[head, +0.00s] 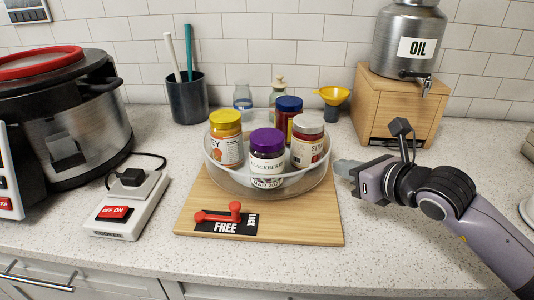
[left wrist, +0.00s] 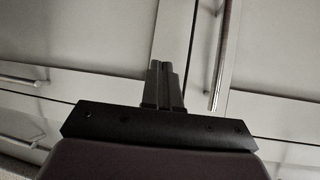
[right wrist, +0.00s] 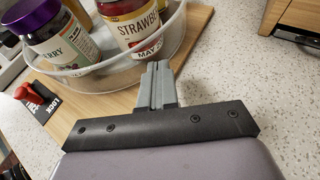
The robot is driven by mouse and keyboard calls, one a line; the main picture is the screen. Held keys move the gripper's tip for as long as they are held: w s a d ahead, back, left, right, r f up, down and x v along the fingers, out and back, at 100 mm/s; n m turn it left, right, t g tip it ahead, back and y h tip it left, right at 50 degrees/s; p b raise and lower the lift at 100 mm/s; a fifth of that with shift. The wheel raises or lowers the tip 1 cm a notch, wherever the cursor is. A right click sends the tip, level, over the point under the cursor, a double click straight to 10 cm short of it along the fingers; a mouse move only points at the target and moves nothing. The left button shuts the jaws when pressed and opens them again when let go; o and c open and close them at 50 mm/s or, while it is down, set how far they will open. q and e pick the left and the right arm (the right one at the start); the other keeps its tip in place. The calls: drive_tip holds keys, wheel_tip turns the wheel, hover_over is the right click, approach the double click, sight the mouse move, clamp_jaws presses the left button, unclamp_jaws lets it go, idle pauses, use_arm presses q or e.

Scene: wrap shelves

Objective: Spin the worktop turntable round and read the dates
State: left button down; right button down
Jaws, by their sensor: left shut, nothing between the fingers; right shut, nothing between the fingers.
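The clear round turntable (head: 216,168) stands on a wooden board (head: 325,226) on the worktop. It holds several jars: a yellow-lidded one (head: 227,148), a purple-lidded blackberry jar (head: 267,169) in front with a date label, a white-lidded strawberry jar (head: 307,150) at right, and a blue-lidded one (head: 289,106) behind. A red lever (head: 220,214) on the board lies by the word FREE. My right gripper (head: 345,168) is shut and empty at the turntable's right rim; in the right wrist view its fingertips (right wrist: 156,68) are close to the rim, contact unclear. My left gripper (left wrist: 164,66) is shut, facing cabinet fronts.
A large cooker (head: 95,130) and a switch box (head: 125,205) with a red OFF/ON switch stand at left. A utensil cup (head: 188,98), small bottles and a yellow funnel (head: 332,95) are behind. An oil can (head: 409,40) sits on a wooden box (head: 400,107). Worktop front right is clear.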

sight(317, 175)
drive_tip(key=shift+w+a, duration=0.3)
drive_tip(key=shift+a, duration=0.4)
drive_tip(key=shift+s, duration=0.15)
drive_tip(key=shift+s+a+b, duration=0.2)
drive_tip(key=shift+s+b, duration=0.05)
drive_tip(key=shift+s, duration=0.25)
drive_tip(key=shift+s+a+b, duration=0.2)
drive_tip(key=shift+s, duration=0.25)
drive_tip(key=shift+s+a, duration=0.1)
drive_tip(key=shift+s+a+b, duration=0.3)
drive_tip(key=shift+s+a, duration=0.4)
drive_tip(key=shift+s, duration=0.05)
drive_tip(key=shift+s+a+b, duration=0.3)
drive_tip(key=shift+s+a, duration=0.5)
drive_tip(key=shift+s, duration=0.05)
